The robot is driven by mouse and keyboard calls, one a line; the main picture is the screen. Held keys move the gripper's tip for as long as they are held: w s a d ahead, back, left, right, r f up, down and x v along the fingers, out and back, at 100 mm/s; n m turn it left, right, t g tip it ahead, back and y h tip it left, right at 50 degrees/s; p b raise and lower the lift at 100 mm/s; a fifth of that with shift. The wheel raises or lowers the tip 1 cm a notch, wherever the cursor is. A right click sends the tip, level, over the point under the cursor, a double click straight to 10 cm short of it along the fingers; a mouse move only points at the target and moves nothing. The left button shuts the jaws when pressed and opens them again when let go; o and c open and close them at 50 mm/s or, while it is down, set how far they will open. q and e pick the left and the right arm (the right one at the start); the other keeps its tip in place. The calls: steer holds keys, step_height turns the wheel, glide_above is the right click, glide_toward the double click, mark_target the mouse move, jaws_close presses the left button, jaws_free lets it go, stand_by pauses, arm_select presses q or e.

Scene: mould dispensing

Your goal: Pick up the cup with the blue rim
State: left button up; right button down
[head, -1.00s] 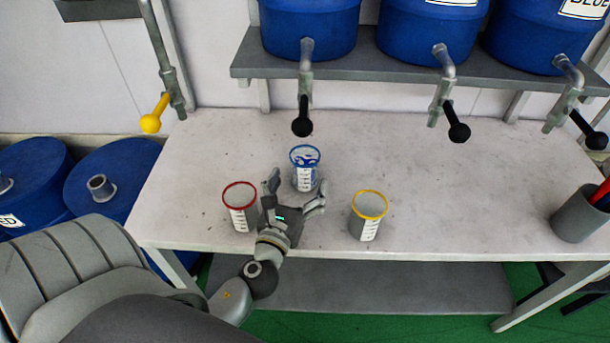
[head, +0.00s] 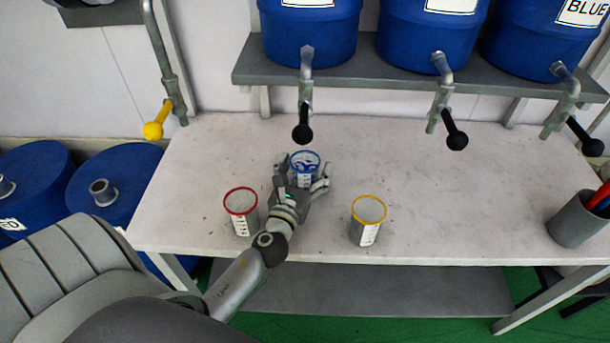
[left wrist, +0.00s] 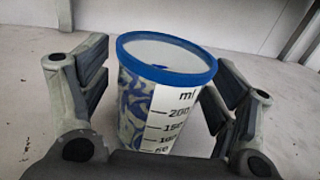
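The cup with the blue rim (head: 305,161) stands upright on the table, below the left tap of the blue barrels. It has a white measuring scale and blue patches, and it fills the middle of the left wrist view (left wrist: 165,95). My left gripper (head: 306,172) is open around it, one finger on each side. In the left wrist view a gap shows between the cup and the left finger; the right finger is close to the cup, and contact there is unclear. The gripper palm hides the cup's lower part. My right gripper is not in view.
A red-rimmed cup (head: 241,209) stands left of my left gripper, and a yellow-rimmed cup (head: 368,217) stands to the right. Black tap handles (head: 303,134) hang over the table's back. A grey holder (head: 575,220) stands at the right end. The table's right half (head: 460,190) is mostly clear.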

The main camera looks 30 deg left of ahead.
arm_select(q)
steer(key=c, duration=1)
steer(key=shift+c, duration=0.3)
steer(key=shift+r, duration=0.15)
